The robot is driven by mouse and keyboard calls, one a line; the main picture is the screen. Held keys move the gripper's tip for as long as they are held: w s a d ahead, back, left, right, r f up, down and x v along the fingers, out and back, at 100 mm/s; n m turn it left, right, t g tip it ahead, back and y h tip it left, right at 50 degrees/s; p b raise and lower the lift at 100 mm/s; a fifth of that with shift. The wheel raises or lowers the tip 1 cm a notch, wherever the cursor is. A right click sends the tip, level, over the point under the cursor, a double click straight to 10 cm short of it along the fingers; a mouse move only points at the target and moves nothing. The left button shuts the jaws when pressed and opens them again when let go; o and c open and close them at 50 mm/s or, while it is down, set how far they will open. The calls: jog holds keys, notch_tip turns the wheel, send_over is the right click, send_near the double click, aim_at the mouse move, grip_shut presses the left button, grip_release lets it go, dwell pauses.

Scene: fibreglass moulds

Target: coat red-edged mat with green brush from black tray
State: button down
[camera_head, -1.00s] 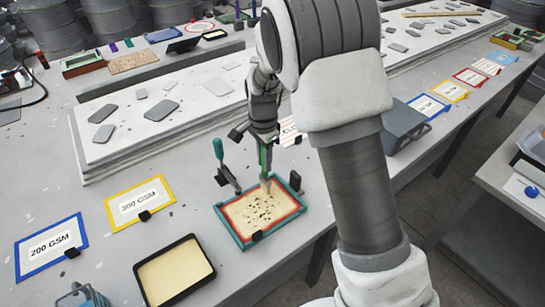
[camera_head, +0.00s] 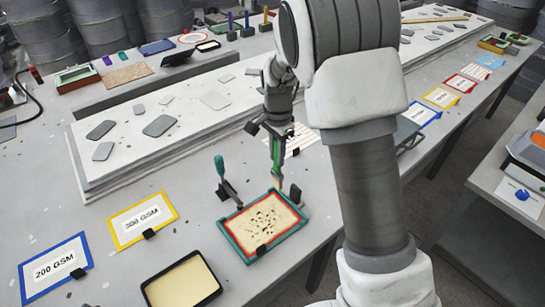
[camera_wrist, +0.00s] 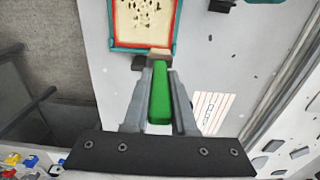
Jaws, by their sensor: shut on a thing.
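My gripper (camera_head: 276,134) is shut on the green brush (camera_head: 275,152), whose handle also shows between the fingers in the wrist view (camera_wrist: 160,95). The brush points down, with its pale bristles near the back right edge of the mat; I cannot tell whether they touch. The red-edged mat (camera_head: 243,218) lies in a teal frame and has a cream surface with several dark patches. It also shows at the top of the wrist view (camera_wrist: 143,20). The black tray (camera_head: 168,302) holds a smooth cream layer and lies at the front, left of the mat.
A teal-handled tool (camera_head: 220,168) stands left of the mat's frame. Signs in a yellow frame (camera_head: 116,216) and a blue frame (camera_head: 24,274) lie to the left. A long pale board (camera_head: 85,180) with grey pieces lies behind.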

jog(key=shift+r+p, duration=0.5)
jog(key=shift+r, duration=0.6)
